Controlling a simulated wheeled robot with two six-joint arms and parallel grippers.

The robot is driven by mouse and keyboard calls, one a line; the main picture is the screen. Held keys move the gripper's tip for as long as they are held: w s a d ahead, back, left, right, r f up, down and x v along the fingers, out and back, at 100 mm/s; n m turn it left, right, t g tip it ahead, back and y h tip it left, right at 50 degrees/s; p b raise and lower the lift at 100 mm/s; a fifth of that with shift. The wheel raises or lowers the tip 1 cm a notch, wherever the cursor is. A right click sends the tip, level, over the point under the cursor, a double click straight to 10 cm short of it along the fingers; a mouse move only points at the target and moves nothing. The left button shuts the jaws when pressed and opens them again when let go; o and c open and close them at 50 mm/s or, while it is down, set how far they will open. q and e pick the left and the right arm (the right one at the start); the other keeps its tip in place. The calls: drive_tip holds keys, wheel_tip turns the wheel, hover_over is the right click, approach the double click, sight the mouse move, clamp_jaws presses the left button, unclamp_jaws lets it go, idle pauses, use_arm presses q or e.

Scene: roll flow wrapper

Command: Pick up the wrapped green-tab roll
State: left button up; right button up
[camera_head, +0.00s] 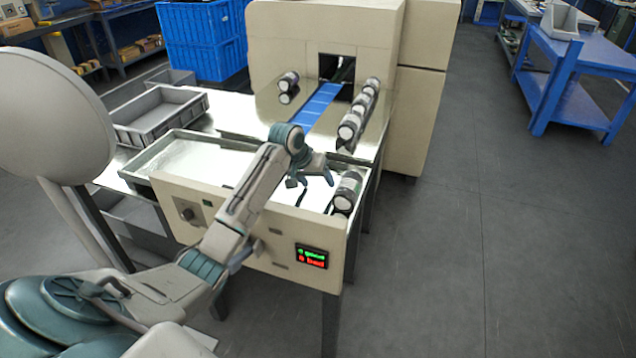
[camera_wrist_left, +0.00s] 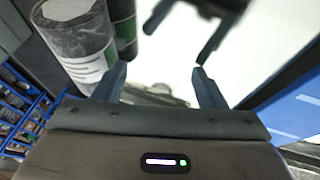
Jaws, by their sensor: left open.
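My left gripper (camera_head: 311,181) is open and empty above the front part of the shiny metal tray. Its two fingers show apart in the left wrist view (camera_wrist_left: 158,72). Wrapped rolls (camera_head: 348,189) with dark and white bands lie at the tray's front right corner, just right of the gripper. In the left wrist view a clear-wrapped grey-and-white roll (camera_wrist_left: 76,45) is at the upper left, beyond the left finger. A roll with a green band (camera_wrist_left: 122,22) is close beside it, partly hidden. Neither roll is between the fingers. My right gripper is not in view.
The cream wrapping machine (camera_head: 325,28) stands behind, with a blue belt (camera_head: 318,103) coming from its opening. More rolls (camera_head: 352,122) lie right of the belt, and two (camera_head: 288,87) left of it. Grey crates (camera_head: 160,115) stand left. The front panel has a lit display (camera_head: 312,256).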

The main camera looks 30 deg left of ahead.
use_arm(q)
drive_tip(key=shift+f+p, duration=0.1)
drive_tip(key=shift+p, duration=0.25)
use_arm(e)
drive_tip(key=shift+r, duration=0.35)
use_arm(q)
drive_tip(key=shift+c, duration=0.5)
clamp_jaws()
drive_tip(key=shift+o, duration=2.1)
unclamp_jaws()
drive_tip(key=shift+d, duration=0.1)
drive_tip(key=shift+f, duration=0.1)
drive_tip(key=shift+s+a+r, duration=0.2)
drive_tip(key=shift+s+r, duration=0.1)
drive_tip(key=shift+r, duration=0.35)
drive_tip(key=v, duration=0.9)
drive_tip(key=shift+r+b, duration=0.3)
drive_tip(key=shift+r, duration=0.05)
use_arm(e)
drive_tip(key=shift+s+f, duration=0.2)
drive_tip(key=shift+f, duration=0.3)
